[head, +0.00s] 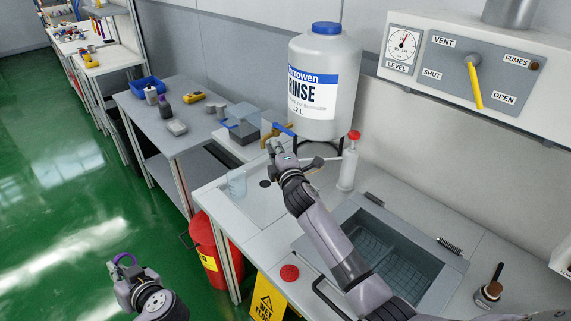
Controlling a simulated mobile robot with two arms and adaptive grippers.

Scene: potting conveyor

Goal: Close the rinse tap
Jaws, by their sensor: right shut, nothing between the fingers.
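The rinse container (325,85) is a large white jug with a blue cap and a blue and white label, standing on a dark stand. Its brass tap (268,135) sticks out at the lower left, with a blue lever handle (283,129) on top. My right gripper (273,147) is shut and empty, just below and in front of the tap. I cannot tell whether it touches the tap or the lever. My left gripper (124,272) hangs low over the green floor at the lower left, far from the tap; its jaw opening is unclear.
A clear beaker (237,183) stands on the worktop left of my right arm. A white bottle with a red top (349,162) stands right of the tap. A sink basin (395,250) lies below my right forearm. A vent panel (470,67) is on the wall.

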